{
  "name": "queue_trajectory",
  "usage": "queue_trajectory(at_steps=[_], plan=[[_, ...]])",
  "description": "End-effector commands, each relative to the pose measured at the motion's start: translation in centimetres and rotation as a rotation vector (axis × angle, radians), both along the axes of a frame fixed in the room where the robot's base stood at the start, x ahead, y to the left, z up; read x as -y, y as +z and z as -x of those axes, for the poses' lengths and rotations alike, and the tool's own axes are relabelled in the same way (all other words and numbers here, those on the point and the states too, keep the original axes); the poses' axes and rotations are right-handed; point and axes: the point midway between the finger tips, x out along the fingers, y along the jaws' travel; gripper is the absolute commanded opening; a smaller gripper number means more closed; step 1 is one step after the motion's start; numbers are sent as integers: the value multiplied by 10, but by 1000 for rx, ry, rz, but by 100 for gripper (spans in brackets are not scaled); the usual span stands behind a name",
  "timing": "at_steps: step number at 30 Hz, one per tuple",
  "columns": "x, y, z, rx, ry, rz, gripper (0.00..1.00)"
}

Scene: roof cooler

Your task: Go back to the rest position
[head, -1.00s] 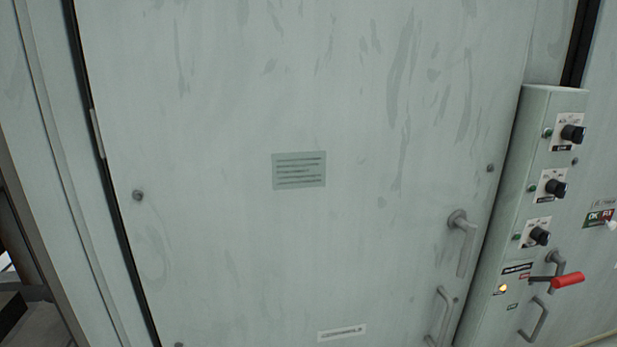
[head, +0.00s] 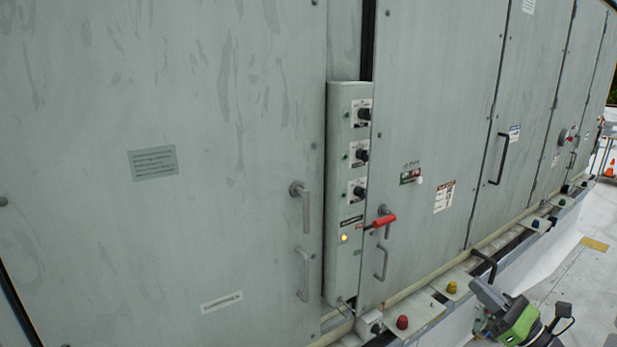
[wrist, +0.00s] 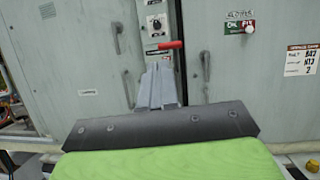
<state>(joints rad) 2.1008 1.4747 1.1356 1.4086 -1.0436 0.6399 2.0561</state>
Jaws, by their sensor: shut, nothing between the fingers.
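My gripper (wrist: 158,88) shows in the wrist view as grey fingers held together, with nothing between them. Beyond the fingertips are the cabinet front and a control box with a red-handled lever (wrist: 171,45). Part of my green and dark grey arm end (head: 515,322) shows at the lower right in the head view, out in front of the cabinets. The red lever (head: 384,220) there points right from the lower part of the control box (head: 340,200). An amber light glows on the box.
Grey cabinet doors with handles (head: 304,205) run away to the right. Coloured caps, including a red one (head: 402,322) and a yellow one (head: 452,287), line the ledge below.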

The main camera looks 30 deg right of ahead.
Motion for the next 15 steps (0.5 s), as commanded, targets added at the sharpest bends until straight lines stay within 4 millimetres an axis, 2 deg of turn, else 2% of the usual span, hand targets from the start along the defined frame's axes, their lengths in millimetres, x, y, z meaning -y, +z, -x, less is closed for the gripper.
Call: queue_trajectory(at_steps=[8, 11, 14, 15], plan=[[-43, -8, -60, -129, 119, 124, 0], [-70, -14, -89, -198, 190, 204, 0], [-107, -24, -121, -281, 280, 311, 0], [-126, -29, -134, -318, 325, 372, 0]])
